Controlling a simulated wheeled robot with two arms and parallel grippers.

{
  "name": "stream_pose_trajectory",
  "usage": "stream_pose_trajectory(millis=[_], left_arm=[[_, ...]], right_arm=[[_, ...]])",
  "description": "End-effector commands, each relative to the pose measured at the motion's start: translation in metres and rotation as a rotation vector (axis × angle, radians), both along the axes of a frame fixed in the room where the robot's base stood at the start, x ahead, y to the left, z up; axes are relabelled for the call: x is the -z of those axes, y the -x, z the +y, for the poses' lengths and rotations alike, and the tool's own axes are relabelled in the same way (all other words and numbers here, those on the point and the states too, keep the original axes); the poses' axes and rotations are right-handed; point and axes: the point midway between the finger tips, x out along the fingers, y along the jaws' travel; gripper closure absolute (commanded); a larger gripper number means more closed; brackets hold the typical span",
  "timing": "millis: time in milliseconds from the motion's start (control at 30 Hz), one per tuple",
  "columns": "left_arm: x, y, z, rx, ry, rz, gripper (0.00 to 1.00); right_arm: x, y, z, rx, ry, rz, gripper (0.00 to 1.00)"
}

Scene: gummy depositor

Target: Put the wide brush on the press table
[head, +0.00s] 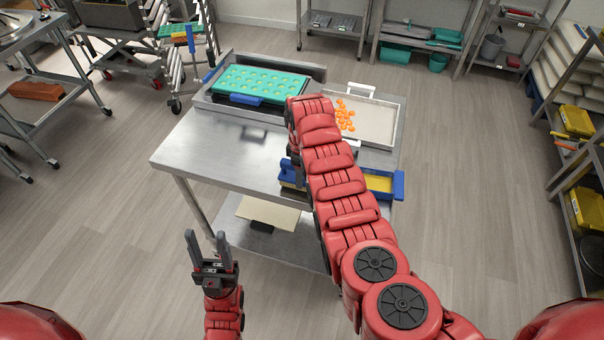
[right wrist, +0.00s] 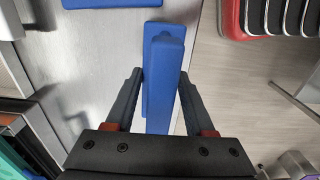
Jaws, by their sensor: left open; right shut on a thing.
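The wide brush (head: 291,173) has a blue top and tan bristles and shows just left of my right forearm, at the table's front edge. In the right wrist view its long blue body (right wrist: 163,80) lies between the fingers of my right gripper (right wrist: 160,85), which is shut on it. The arm hides part of the brush in the head view, and I cannot tell whether it touches the table. The steel press table (head: 215,155) is below and to the left. My left gripper (head: 209,238) is open and empty, in front of the table over the floor.
A teal mould (head: 262,82) sits in a frame at the table's back. A tray (head: 375,118) with orange gummies stands to its right. The table's left front is clear.

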Motion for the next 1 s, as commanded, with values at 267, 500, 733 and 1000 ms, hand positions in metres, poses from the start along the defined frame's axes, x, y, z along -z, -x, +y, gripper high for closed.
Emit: stream_pose_trajectory(millis=[267,500,733,1000], left_arm=[[-0.005,0.000,0.000,0.000,0.000,0.001,0.50],[-0.002,0.000,0.000,0.000,0.000,0.001,0.50],[-0.002,0.000,0.000,0.000,0.000,0.001,0.50],[-0.003,0.000,0.000,0.000,0.000,0.001,0.50]], right_arm=[[0.013,-0.001,0.000,-0.001,-0.001,-0.006,1.00],[0.016,-0.001,0.000,0.000,-0.002,-0.005,1.00],[0.016,-0.001,0.000,0.000,-0.001,-0.003,0.16],[0.016,-0.001,0.001,0.000,-0.001,-0.003,0.16]])
